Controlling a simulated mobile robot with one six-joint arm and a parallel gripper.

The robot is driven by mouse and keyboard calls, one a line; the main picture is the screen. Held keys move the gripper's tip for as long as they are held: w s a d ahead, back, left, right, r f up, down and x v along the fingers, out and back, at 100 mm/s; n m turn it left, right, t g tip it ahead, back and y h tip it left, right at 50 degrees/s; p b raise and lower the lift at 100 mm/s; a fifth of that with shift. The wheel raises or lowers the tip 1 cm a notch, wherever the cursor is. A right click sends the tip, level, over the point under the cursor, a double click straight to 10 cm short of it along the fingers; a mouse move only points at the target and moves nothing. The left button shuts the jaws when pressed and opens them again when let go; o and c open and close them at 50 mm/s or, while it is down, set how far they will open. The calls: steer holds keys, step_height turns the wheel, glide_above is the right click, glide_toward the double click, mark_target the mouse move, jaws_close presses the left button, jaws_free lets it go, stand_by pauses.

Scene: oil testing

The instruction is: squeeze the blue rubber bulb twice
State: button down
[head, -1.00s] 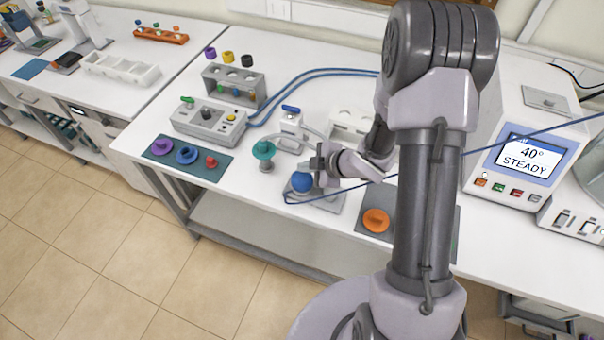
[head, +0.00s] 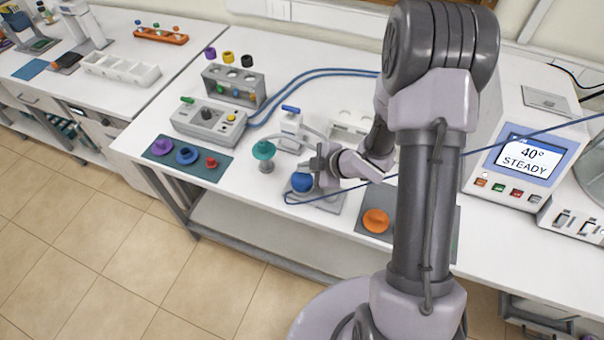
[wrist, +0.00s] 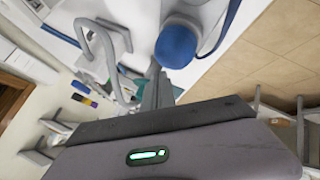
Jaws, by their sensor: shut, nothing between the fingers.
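The blue rubber bulb (head: 302,182) sits on a grey base plate (head: 330,203) near the front edge of the bench. It also shows in the wrist view (wrist: 176,46), just beyond the fingertips. My gripper (head: 318,164) is beside and slightly above the bulb, at its upper right in the head view. In the wrist view the gripper fingers (wrist: 157,88) are together with nothing between them. I cannot tell whether the fingertips touch the bulb.
A teal-topped stand (head: 264,152) is close to the left of the bulb. A white fixture with a blue lever (head: 291,120) stands behind. An orange knob (head: 376,221) lies on a grey mat to the right. A blue tube (head: 296,202) runs past the bulb's front.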

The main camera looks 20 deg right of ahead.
mark_target(305, 176)
stand_by(0.4)
steer(key=shift+f+b, duration=0.45)
steer(key=shift+f+b, duration=0.8)
steer(key=shift+f, duration=0.05)
stand_by(0.7)
stand_by(0.3)
steer(key=shift+r+p, duration=1.1)
steer(key=shift+r, duration=0.2)
step_height(305, 176, up, 5)
steer(key=p, duration=0.4)
steer(key=shift+r, duration=0.1)
steer(key=shift+w+d, duration=0.1)
